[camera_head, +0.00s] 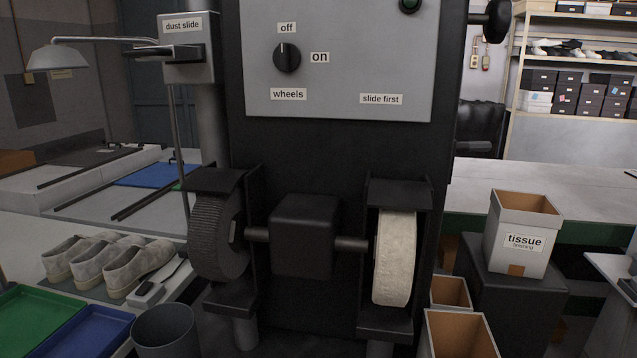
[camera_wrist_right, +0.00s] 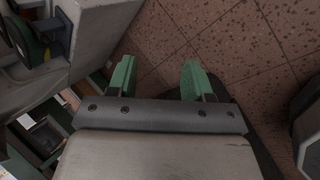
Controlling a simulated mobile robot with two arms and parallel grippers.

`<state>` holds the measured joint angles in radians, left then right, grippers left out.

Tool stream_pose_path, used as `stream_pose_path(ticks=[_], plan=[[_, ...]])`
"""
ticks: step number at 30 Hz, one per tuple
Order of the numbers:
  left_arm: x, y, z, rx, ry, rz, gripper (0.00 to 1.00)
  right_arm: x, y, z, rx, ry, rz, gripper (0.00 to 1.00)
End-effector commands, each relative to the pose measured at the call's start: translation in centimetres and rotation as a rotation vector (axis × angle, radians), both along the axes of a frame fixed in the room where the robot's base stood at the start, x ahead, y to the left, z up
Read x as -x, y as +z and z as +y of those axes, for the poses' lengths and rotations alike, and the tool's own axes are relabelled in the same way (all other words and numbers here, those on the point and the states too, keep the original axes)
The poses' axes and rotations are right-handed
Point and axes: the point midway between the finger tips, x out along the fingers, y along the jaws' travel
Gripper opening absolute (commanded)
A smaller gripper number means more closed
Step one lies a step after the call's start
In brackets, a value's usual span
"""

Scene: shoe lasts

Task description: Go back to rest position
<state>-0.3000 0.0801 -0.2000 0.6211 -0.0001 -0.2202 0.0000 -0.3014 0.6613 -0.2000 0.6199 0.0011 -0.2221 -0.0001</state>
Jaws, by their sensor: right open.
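My right gripper (camera_wrist_right: 157,80) shows in the right wrist view. Its two green fingers are wide apart with nothing between them, and the speckled tiled floor (camera_wrist_right: 225,35) lies beyond. Neither gripper shows in the head view. In the head view a grinding machine stands in the middle, with a dark rough wheel (camera_head: 216,237) at left and a pale wheel (camera_head: 395,258) at right. Its panel has a black knob (camera_head: 287,57) between the labels "off" and "on". A dust slide (camera_head: 184,51) is at the upper left.
Grey shoes (camera_head: 140,267) stand on the left bench beside a green tray (camera_head: 35,322) and a blue tray (camera_head: 92,335). A grey bin (camera_head: 165,330) stands by the machine. A tissue box (camera_head: 522,255) and open cardboard boxes (camera_head: 458,335) are at right.

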Motion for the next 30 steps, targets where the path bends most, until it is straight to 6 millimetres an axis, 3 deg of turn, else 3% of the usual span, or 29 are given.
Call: stream_pose_path(ticks=[1, 6, 12, 15, 18, 21, 30], plan=[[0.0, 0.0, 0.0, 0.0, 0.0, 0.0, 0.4, 0.7, -2.3, 3.9, -0.058, -0.018, -0.001, 0.51], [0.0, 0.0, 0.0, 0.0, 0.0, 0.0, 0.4, 2.3, -7.7, 15.8, -0.228, -0.07, -0.003, 0.51], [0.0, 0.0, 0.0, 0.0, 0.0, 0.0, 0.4, 3.4, -11.3, 29.7, -0.413, -0.128, -0.003, 0.51], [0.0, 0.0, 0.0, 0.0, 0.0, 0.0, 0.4, 3.6, -11.9, 35.1, -0.483, -0.149, -0.003, 0.51], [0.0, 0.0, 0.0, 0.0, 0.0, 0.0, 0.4, 3.6, -12.1, 38.6, -0.528, -0.163, -0.003, 0.51], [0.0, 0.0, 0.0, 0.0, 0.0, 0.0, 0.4, 3.6, -12.2, 40.4, -0.551, -0.17, -0.003, 0.51], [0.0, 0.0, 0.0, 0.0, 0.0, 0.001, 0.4, 3.6, -12.2, 40.8, -0.556, -0.171, -0.003, 0.51]])
